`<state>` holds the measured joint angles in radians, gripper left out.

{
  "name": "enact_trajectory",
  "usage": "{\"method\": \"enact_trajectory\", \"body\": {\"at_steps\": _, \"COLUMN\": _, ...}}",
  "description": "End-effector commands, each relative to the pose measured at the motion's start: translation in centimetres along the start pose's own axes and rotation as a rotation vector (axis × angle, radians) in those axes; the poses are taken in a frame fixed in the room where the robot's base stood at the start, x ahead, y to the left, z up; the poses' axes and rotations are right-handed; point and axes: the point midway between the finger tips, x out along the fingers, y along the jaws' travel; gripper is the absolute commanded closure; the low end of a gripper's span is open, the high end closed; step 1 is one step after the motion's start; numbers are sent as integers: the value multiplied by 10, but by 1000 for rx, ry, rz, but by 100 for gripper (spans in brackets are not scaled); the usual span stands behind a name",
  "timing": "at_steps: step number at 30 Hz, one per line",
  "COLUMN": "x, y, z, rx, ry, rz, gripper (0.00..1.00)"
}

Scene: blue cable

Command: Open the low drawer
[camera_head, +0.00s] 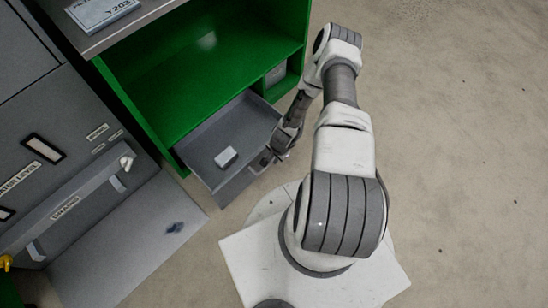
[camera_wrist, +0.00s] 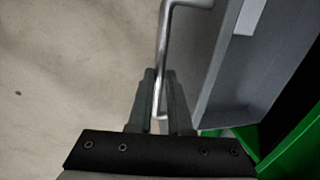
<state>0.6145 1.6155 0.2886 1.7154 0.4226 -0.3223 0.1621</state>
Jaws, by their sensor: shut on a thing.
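The low grey drawer (camera_head: 243,124) is pulled out from the bottom of the green cabinet (camera_head: 205,60). A small pale block (camera_head: 226,157) lies inside it. My gripper (camera_head: 267,158) is at the drawer's front, partly hidden by my arm in the head view. In the wrist view, my gripper (camera_wrist: 160,80) has its two dark fingers shut on the silver bar handle (camera_wrist: 165,32). The drawer's front and side (camera_wrist: 222,75) show to the right of the fingers.
A grey cabinet with labels and latches (camera_head: 60,150) stands at the left, with a low grey panel (camera_head: 130,240) extending in front. A labelled plate (camera_head: 100,10) lies on the grey top. The concrete floor (camera_head: 460,150) at the right is clear.

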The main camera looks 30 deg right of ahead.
Motion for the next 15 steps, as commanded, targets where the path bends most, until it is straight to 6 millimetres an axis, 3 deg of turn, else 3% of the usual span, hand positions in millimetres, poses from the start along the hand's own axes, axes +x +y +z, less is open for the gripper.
{"method": "enact_trajectory", "body": {"at_steps": 10, "x": 0, "y": 0, "z": -2, "rx": 0, "ry": 3, "rz": -1, "gripper": 100}}
{"method": "enact_trajectory", "body": {"at_steps": 11, "x": 0, "y": 0, "z": -2, "rx": 0, "ry": 3, "rz": -1, "gripper": 79}}
{"method": "enact_trajectory", "body": {"at_steps": 15, "x": 0, "y": 0, "z": -1, "rx": 0, "ry": 2, "rz": -1, "gripper": 54}}
